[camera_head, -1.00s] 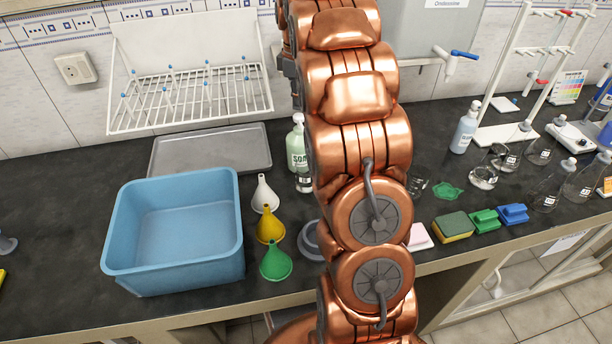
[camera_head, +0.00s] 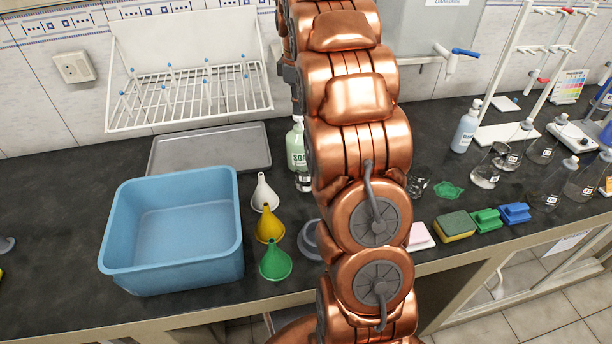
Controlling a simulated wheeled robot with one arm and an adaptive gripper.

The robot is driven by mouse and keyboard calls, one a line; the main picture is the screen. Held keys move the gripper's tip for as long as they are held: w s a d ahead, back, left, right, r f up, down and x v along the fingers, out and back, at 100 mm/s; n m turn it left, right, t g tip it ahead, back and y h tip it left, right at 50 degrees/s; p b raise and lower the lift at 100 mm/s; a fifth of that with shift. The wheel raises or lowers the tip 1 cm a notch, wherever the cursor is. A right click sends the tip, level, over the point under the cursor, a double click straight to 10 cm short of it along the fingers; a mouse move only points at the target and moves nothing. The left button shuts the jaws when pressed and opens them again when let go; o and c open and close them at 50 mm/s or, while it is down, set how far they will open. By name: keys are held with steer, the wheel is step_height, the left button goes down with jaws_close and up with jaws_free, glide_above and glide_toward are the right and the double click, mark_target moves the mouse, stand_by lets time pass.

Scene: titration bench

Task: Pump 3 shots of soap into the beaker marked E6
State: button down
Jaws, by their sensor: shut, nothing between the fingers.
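A pale green soap bottle (camera_head: 295,148) with a white pump head stands upright on the dark bench, just left of my arm, which covers its right side. A small glass vessel with a dark label (camera_head: 303,182) stands close in front of the bottle and is also partly covered by my arm. The mark on its label is too small to read, so I cannot tell whether it is the beaker E6. My copper arm rises through the middle of the view. My gripper's fingers are hidden behind it.
A blue basin (camera_head: 121,221), a grey tray (camera_head: 170,153) and white, yellow and green funnels (camera_head: 275,260) lie left of the arm. A sponge (camera_head: 455,226), green and blue brushes, a wash bottle (camera_head: 465,130) and several labelled flasks stand to the right.

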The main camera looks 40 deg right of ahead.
steer(key=shift+f+b, duration=0.35)
steer(key=shift+f, duration=0.45)
steer(key=shift+r+p, duration=0.5)
steer(key=shift+r, duration=1.25)
steer(key=shift+f, duration=0.25)
steer(key=shift+f+b, duration=0.3)
steer(key=shift+f, duration=0.05)
steer(key=shift+f, duration=0.35)
